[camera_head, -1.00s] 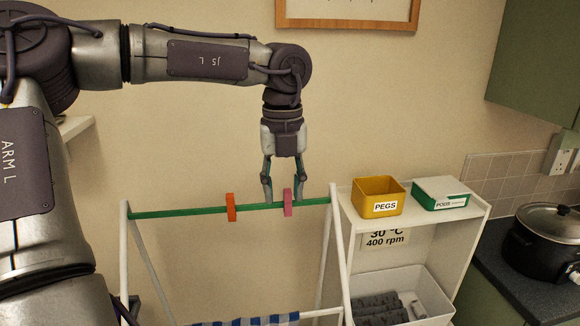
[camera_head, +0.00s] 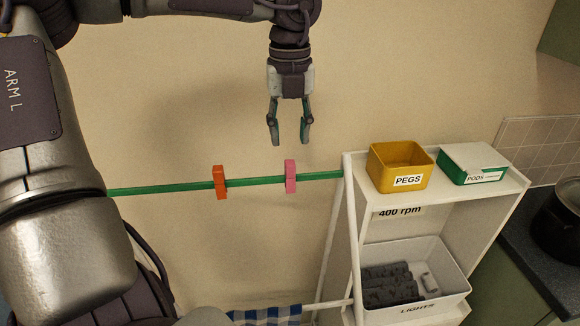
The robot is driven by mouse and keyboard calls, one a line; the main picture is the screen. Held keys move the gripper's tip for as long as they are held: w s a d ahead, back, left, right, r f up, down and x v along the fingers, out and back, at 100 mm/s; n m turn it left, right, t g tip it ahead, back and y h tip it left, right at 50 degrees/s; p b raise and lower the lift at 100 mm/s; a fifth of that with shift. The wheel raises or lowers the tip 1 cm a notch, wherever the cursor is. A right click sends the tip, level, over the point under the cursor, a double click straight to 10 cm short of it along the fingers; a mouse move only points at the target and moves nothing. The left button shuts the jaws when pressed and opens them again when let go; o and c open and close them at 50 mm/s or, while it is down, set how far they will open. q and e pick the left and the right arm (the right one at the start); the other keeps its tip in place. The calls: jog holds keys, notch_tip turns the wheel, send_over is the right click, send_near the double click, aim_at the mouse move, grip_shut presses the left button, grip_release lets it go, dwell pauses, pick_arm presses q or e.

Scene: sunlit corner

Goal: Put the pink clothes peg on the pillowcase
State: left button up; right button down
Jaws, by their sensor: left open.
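The pink clothes peg (camera_head: 290,177) is clipped on the green rail (camera_head: 254,181) of the drying rack, towards its right end. My left gripper (camera_head: 288,143) is open and empty, pointing down above the rail, with the pink peg a little below its fingertips. A blue-and-white checked cloth (camera_head: 266,314) hangs on a lower white bar at the bottom edge, mostly cut off; I cannot tell whether it is the pillowcase. My right gripper is not in view.
An orange peg (camera_head: 219,183) is clipped on the rail left of the pink one. A white shelf unit (camera_head: 352,235) at right carries a yellow pegs box (camera_head: 399,168) and a pods box (camera_head: 474,165), with a lights bin (camera_head: 424,309) below. A dark pot (camera_head: 562,222) stands on the far-right counter.

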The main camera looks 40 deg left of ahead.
aim_at(290, 162)
pick_arm(q)
jog(key=f+b, duration=0.1)
jog(key=f, duration=0.1)
jog(key=f+b, duration=0.1)
jog(key=f, duration=0.1)
jog(key=f+b, duration=0.1)
jog(key=f, duration=0.1)
jog(key=shift+w+a+b, duration=0.2)
jog(key=shift+w+b, duration=0.05)
jog(key=shift+b, duration=0.1)
jog(key=shift+s+d+f+b, duration=0.1)
jog(key=shift+f+b, duration=0.4)
jog(key=shift+b, duration=0.1)
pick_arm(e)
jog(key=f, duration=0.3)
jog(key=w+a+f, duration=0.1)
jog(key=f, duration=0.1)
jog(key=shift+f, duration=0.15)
pick_arm(q)
jog(key=shift+c, duration=0.2)
